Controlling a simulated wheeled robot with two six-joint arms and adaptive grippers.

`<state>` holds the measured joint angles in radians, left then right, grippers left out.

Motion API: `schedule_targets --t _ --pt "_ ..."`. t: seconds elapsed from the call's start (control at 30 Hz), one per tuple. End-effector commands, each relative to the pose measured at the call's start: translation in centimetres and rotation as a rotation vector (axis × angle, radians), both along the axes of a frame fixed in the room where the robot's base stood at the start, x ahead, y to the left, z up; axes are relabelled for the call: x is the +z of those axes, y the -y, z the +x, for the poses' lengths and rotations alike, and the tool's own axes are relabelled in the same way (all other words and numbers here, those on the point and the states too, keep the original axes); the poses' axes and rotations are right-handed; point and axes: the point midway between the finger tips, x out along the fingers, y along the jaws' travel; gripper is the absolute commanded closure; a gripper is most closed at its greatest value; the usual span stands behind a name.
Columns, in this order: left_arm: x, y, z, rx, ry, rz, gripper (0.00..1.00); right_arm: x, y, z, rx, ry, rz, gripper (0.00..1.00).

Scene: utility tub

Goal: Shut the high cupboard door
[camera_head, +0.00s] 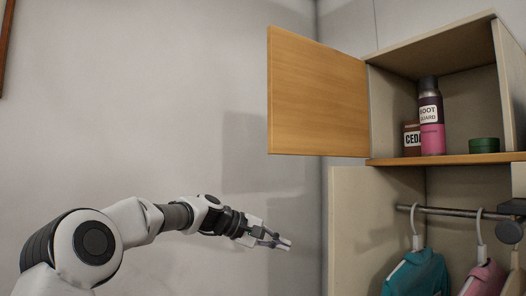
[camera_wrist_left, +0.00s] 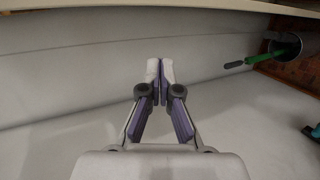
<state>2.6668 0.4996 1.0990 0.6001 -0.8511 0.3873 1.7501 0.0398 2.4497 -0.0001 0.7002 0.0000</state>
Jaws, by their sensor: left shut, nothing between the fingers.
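The high cupboard door (camera_head: 318,94) is a flat wooden panel, swung open to the left from the upper compartment. The upper cupboard (camera_head: 470,50) stands open at the right of the head view. My left gripper (camera_head: 288,243) is below and left of the door, apart from it, with nothing touching it. In the left wrist view its two fingers (camera_wrist_left: 160,72) are together and empty. The door cannot be made out in the left wrist view. My right gripper cannot be made out; only a dark part shows at the right edge.
A spray can (camera_head: 431,115), a brown box (camera_head: 411,139) and a green tin (camera_head: 484,145) stand on the shelf (camera_head: 450,159). Below, a teal garment (camera_head: 418,274) and a pink garment (camera_head: 484,279) hang from a rail (camera_head: 455,211). Space before the left wall is clear.

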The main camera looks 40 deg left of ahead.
Motion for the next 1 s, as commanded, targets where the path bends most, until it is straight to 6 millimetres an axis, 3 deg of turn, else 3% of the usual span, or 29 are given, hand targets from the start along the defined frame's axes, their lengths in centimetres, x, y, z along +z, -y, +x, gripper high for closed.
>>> schedule_targets --t 0.03,0.1,0.2,0.3,0.47,0.9,1.0 --pt "5.9 -1.8 -1.8 0.002 0.092 -0.046 1.0 0.1 0.0 0.0 0.0 0.0 0.0 0.1" --pt "13.0 -4.0 -5.1 -0.01 0.207 -0.106 1.0 0.1 0.0 0.0 0.0 -0.001 0.0 0.1" --pt "19.5 -6.3 -9.5 -0.032 0.323 -0.163 1.0 0.2 0.0 0.0 0.0 -0.001 0.0 0.1" --pt "22.5 -7.3 -11.9 -0.046 0.379 -0.187 1.0 0.2 0.0 0.0 0.0 -0.001 0.0 0.1" --pt "23.1 -6.9 -11.6 -0.05 0.387 -0.19 1.0 0.6 0.0 0.0 0.0 -0.001 0.0 0.1" --pt "23.2 -1.7 -4.0 -0.048 0.384 -0.189 1.0 3.7 0.0 0.0 0.0 -0.001 0.0 0.1" --pt "22.8 0.1 -4.8 -0.052 0.387 -0.19 1.0 2.9 0.0 0.0 0.0 0.0 0.0 0.1"
